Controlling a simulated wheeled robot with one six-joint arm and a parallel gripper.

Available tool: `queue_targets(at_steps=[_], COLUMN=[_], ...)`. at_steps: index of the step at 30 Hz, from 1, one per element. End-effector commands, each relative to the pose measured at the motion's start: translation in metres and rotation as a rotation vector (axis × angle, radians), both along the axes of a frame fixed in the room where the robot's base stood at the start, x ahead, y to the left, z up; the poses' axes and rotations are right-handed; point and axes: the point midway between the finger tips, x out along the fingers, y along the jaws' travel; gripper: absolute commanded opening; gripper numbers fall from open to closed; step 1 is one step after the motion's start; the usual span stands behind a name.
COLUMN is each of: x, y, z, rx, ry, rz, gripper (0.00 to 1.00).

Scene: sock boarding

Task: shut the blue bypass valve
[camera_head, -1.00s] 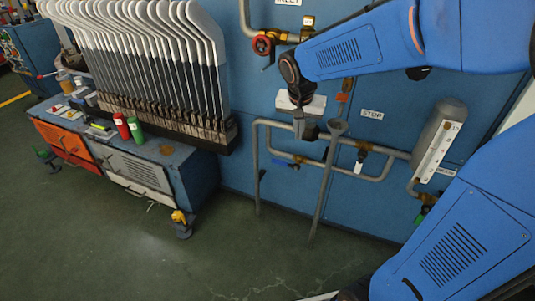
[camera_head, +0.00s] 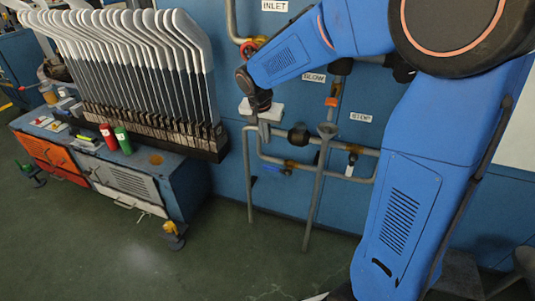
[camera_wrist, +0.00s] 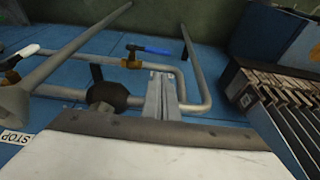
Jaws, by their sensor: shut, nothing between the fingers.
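The blue bypass valve lever (camera_head: 275,168) sits on the lower pipe loop on the blue wall panel. In the wrist view the blue lever (camera_wrist: 152,50) lies roughly along its pipe, beside a brass body (camera_wrist: 132,60). My gripper (camera_head: 264,131) is by the upper left bend of the pipework, above the lever in the head view. In the wrist view my gripper (camera_wrist: 161,97) has its fingers together and empty, apart from the lever. I cannot tell whether the fingers touch the pipe in front of them.
A dark round fitting (camera_head: 298,136) is on the pipe close beside my fingers. A grey funnel pipe (camera_head: 315,185) slants down to the floor. A white-handled valve (camera_head: 351,160) is to the right. A rack of sock boards (camera_head: 150,80) and a bench (camera_head: 165,185) stand at the left.

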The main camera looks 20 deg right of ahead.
Motion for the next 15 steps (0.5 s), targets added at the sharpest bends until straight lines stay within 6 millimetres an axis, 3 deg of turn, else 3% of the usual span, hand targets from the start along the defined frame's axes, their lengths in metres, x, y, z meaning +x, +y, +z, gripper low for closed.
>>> queue_targets(at_steps=[15], x=[0.017], y=[-0.014], z=[-0.077], rx=[-0.001], ry=[0.004], rz=[0.000], gripper=[0.00])
